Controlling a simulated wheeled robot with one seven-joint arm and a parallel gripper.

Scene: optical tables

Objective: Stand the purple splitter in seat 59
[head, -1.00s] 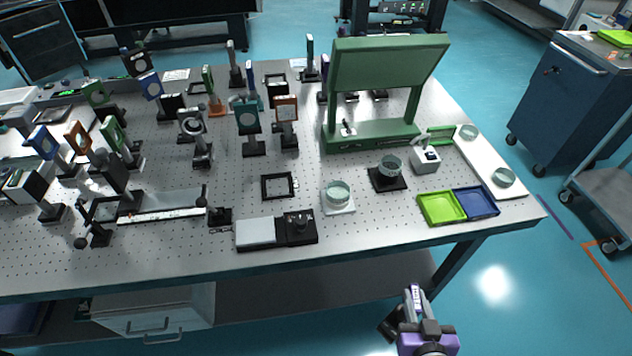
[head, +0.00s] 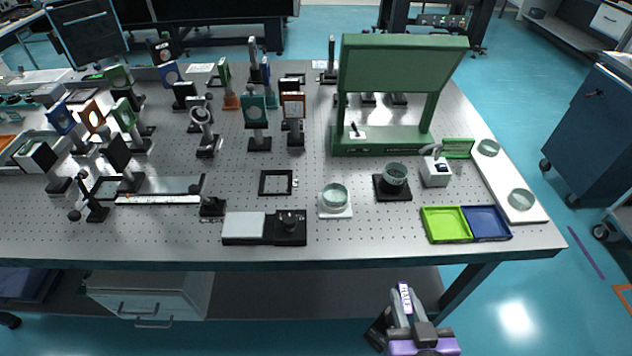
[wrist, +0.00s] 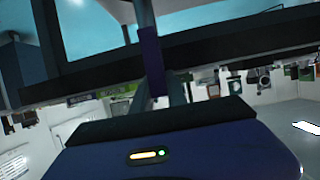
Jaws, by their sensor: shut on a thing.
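My gripper (head: 402,304) is in front of the table's near edge at the lower right of the head view, clear of the tabletop. It is shut on a small piece with a white label and purple edges, the purple splitter (head: 405,298). In the wrist view the splitter (wrist: 151,62) shows as a narrow purple block at the jaws, above my dark blue gripper housing. Part of it is hidden by the jaws. No number 59 can be read on the table, so I cannot tell which place is that seat.
The perforated table (head: 350,235) carries many mounted optics at left and centre. A green stand (head: 400,65) rises at the back right. Green (head: 446,225) and blue (head: 487,223) trays lie near the front right corner. A black square frame (head: 277,182) lies mid-table.

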